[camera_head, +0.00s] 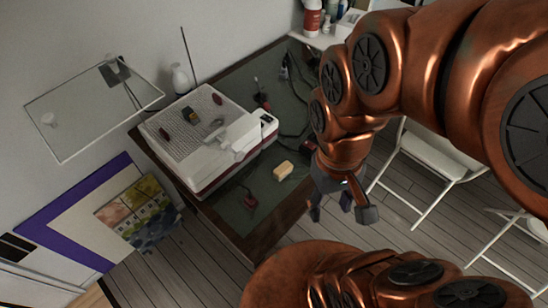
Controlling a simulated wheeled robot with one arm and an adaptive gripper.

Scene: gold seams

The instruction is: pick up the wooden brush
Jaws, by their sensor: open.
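A small tan block (283,170) lies on the dark green table top near its front edge. It is the only wood-coloured item I see there and may be the wooden brush, but bristles are too small to make out. My gripper (341,208) hangs to the right of and nearer than the block, past the table's edge in the picture, with the floor behind it. Its fingers are spread, open and empty, pointing downward. It is apart from the block.
A white boxy machine (225,150) with small items on top stands left of the block. A dark red object (250,200) lies on the table front. Dark tools and cables (285,95) lie farther back. White folding chairs (430,160) stand at right.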

